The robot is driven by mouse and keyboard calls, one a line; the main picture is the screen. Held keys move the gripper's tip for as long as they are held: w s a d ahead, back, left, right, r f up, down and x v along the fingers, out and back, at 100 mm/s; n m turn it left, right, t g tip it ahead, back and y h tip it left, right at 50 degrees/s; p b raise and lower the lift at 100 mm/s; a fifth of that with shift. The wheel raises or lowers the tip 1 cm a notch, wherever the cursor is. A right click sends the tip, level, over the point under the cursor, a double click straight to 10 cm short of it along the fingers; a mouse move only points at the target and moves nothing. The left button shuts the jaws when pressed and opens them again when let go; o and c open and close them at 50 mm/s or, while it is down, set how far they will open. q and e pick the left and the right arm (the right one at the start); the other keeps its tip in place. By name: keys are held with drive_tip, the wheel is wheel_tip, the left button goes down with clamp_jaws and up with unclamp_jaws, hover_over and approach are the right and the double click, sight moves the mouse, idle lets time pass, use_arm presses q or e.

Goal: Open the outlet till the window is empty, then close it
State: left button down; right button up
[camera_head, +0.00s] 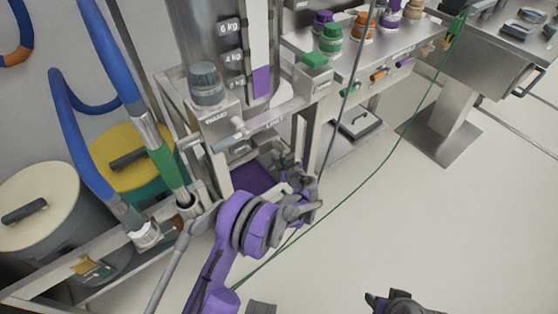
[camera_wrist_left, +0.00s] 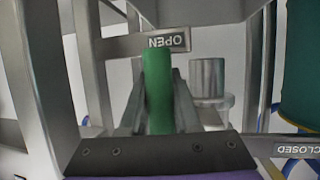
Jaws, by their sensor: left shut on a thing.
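The level window (camera_head: 261,40) is a tall pale strip beside kg labels. Its lower part holds a purple fill (camera_head: 261,82), topping out a little below the 4 kg label. My left gripper (camera_head: 290,170) is low under the hopper, in front of the frame. In the left wrist view it is shut on a green handle (camera_wrist_left: 158,90), which lies between the fingers. The handle's far end is at the OPEN plate (camera_wrist_left: 169,41); the CLOSED plate (camera_wrist_left: 301,149) is away to the right. The outlet itself is hidden. My right gripper (camera_head: 398,302) is partly cut off at the bottom edge.
A purple surface (camera_head: 252,178) shows below the hopper. Blue hoses and lidded drums (camera_head: 38,205) stand left. A green cable crosses the open floor at right.

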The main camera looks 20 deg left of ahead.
use_arm(q)
drive_tip(key=shift+d, duration=0.1)
drive_tip(key=c, duration=0.6)
unclamp_jaws()
drive_tip(key=p+v, duration=0.2)
drive_tip(key=v, duration=0.8)
drive_tip(key=shift+s+d+r, duration=0.2)
drive_tip(key=shift+d+r, duration=0.05)
drive_tip(key=shift+a, duration=0.1)
